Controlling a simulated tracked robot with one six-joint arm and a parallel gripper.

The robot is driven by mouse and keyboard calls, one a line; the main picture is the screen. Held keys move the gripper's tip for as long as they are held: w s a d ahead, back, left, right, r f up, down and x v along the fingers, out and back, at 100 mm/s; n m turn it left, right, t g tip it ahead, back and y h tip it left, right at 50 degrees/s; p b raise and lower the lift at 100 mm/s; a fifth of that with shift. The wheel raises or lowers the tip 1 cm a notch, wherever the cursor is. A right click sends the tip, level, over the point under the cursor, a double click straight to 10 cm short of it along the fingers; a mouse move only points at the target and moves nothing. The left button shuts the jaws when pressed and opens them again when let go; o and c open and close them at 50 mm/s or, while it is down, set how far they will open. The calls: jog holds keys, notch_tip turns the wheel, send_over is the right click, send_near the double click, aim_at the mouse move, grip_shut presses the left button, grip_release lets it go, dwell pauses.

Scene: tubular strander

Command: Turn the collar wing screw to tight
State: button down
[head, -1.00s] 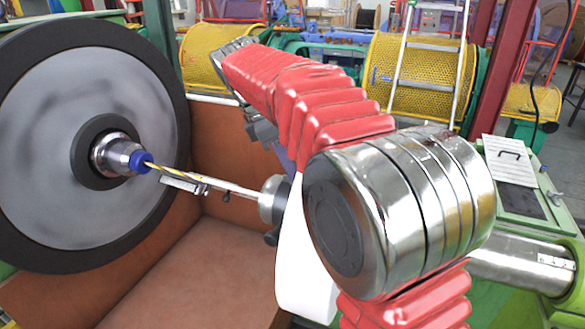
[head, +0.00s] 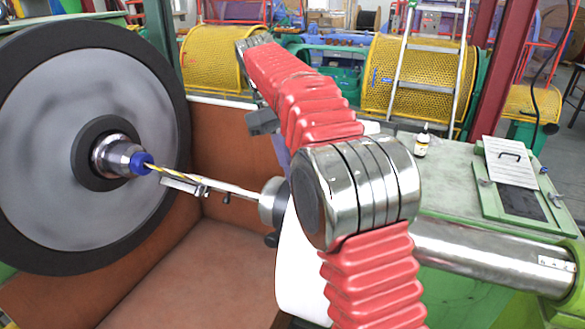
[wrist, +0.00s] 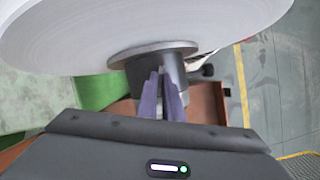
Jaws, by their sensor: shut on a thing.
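The grey collar (head: 270,203) sits on the thin rod at the face of a white reel (head: 300,268). In the wrist view the collar (wrist: 172,72) shows as a dark grey cylinder against the reel's round flange (wrist: 150,51). My gripper's purple-grey fingers (wrist: 163,98) are close together at the collar. They are shut on the collar wing screw, which the fingertips hide. In the head view only a bit of a purple finger (head: 282,152) shows above the collar; the rest is behind my red arm. A dark knob (wrist: 208,71) sticks out beside the collar.
A large dark-rimmed grey disc (head: 50,150) with a blue-tipped nozzle (head: 140,162) stands at left. Yellow strands run from it to the rod (head: 235,190). A brown trough (head: 190,265) lies below. A small bottle (head: 422,141) stands on the green bench at right.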

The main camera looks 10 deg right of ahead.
jog(key=shift+m+y, duration=0.3)
jog(key=shift+m, duration=0.6)
jog(key=c, duration=1.8)
grip_release()
jog(key=shift+o, duration=0.9)
jog(key=shift+a+r, duration=0.2)
jog(key=shift+a, duration=0.1)
jog(key=o, duration=0.5)
jog(key=shift+n+t, duration=0.6)
jog(key=shift+n, duration=0.1)
jog(key=s+a+r, duration=0.1)
jog(key=a+r, duration=0.1)
jog(key=r, duration=0.1)
jog(key=s+a+r, duration=0.1)
jog(key=r, duration=0.1)
jog(key=shift+s+a+r, duration=0.15)
jog(key=shift+s+a, duration=0.2)
jog(key=shift+a, duration=0.05)
jog(key=shift+o, duration=0.2)
notch_tip(320, 180, up, 7)
jog(key=n+t+h, duration=0.2)
jog(key=n+t, duration=0.2)
jog(key=n, duration=1.2)
jog(key=shift+s+a+t, duration=0.25)
jog(key=shift+a+t, duration=0.05)
